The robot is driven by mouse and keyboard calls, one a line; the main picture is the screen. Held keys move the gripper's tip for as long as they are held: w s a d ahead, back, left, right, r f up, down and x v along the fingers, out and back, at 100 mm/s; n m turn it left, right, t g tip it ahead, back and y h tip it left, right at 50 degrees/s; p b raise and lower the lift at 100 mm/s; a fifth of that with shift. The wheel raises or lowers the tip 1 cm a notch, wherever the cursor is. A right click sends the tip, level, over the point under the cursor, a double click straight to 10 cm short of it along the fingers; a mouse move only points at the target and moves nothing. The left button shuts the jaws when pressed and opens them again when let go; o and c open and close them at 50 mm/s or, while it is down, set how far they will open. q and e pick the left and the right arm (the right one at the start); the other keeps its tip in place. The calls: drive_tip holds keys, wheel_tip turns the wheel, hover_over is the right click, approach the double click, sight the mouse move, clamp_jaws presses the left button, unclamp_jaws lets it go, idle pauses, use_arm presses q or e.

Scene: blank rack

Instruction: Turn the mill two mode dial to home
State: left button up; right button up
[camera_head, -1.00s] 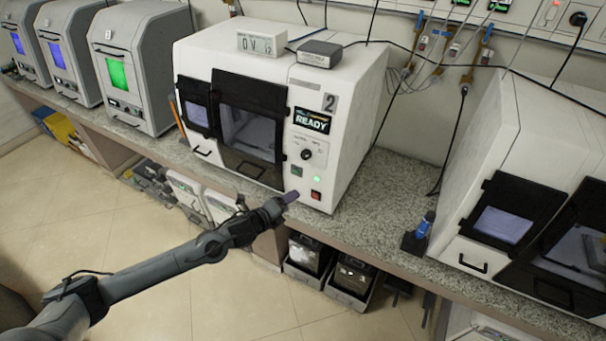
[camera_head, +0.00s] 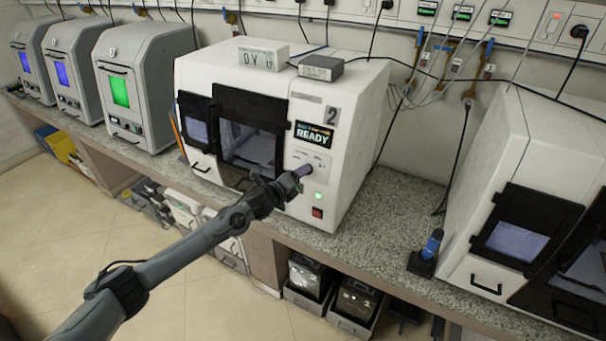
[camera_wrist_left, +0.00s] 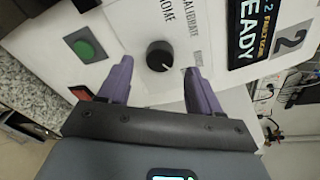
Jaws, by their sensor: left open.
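Mill two (camera_head: 345,150) is the white machine marked 2, with a lit READY screen (camera_head: 313,134). In the left wrist view its black round mode dial (camera_wrist_left: 160,56) sits on the white panel, near printed HOME (camera_wrist_left: 166,12) and CALIBRATE labels. A small pale mark shows on the dial's lower right; which label it points at I cannot tell. My left gripper (camera_head: 303,171) is at the panel and hides the dial in the head view. Its purple fingers are apart, one on each side of the dial; contact is not clear. My right gripper is not in view.
A green button (camera_wrist_left: 85,48) and a red switch (camera_wrist_left: 80,92) are close beside the left finger in the wrist view. Two small boxes lie on top of the mill.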

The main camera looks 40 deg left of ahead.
use_arm(q)
drive_tip(key=shift+x, duration=1.4)
drive_tip(key=c, duration=1)
drive_tip(key=shift+c, duration=0.2)
drive_tip(key=shift+n, duration=0.3)
drive_tip(key=n+p, duration=0.2)
drive_tip(key=n, duration=1)
drive_tip(key=n+t+y+p, duration=0.1)
drive_tip(key=n+p, duration=0.1)
drive_tip(key=n, duration=1)
drive_tip(key=shift+f+y, duration=0.15)
drive_tip(key=shift+y, duration=0.15)
